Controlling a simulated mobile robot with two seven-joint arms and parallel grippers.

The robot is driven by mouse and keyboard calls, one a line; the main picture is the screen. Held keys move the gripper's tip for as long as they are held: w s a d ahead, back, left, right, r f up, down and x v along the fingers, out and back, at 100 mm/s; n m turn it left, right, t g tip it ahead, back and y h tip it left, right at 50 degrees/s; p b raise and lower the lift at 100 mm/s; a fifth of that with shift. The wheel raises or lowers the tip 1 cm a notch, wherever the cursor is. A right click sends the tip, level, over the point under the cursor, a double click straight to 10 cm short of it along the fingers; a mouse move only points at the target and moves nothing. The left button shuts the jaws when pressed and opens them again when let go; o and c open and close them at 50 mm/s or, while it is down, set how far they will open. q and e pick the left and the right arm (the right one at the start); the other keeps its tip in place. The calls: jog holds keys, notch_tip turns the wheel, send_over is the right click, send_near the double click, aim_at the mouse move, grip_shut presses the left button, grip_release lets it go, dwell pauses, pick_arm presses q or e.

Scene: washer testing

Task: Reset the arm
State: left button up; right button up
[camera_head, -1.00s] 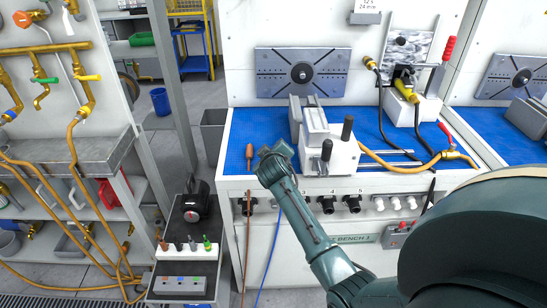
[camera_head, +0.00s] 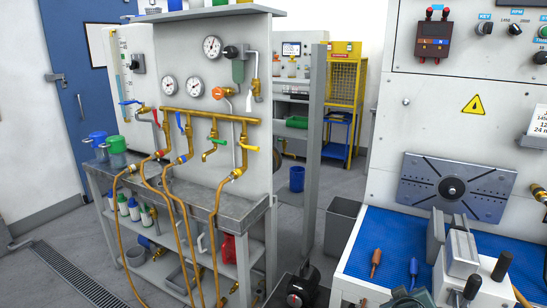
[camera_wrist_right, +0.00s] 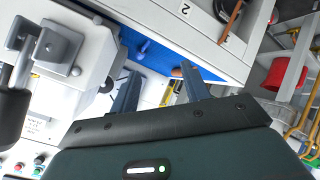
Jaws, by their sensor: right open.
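My right gripper (camera_wrist_right: 160,90) is open in the right wrist view, its two dark fingers apart with nothing between them. In the head view only a small teal piece of my right arm shows at the bottom edge, by the front of the blue bench mat (camera_head: 385,232). An orange-handled tool (camera_head: 375,262) and a blue-handled tool (camera_head: 413,272) lie on that mat, apart from each other. The blue tool also shows in the wrist view (camera_wrist_right: 142,48), beyond the fingers. My left gripper is in neither view.
A grey vise (camera_head: 455,262) stands on the bench at right, close to my right arm. A pipe stand with gauges and brass taps (camera_head: 205,120) fills the left middle. A grey bin (camera_head: 343,222) and a blue bin (camera_head: 297,178) stand behind. The floor at left is clear.

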jog(key=s+a+g+y, duration=0.2)
jog(key=s+a, duration=0.3)
jog(key=s, duration=0.5)
jog(key=s+a+g+y, duration=0.2)
jog(key=s+a, duration=0.2)
jog(key=s, duration=0.7)
jog(key=s+a+g+y, duration=0.2)
jog(key=s+a, duration=0.3)
jog(key=s, duration=0.5)
jog(key=w+a+f+t+y, duration=0.1)
jog(key=w+a+f+t, duration=0.1)
jog(key=f, duration=0.3)
jog(key=w+a+f+t+y, duration=0.1)
jog(key=w+a+f+t, duration=0.2)
jog(key=f, duration=0.3)
jog(key=shift+w+f+n+t, duration=0.3)
jog(key=shift+w+t, duration=0.1)
jog(key=shift+t, duration=0.2)
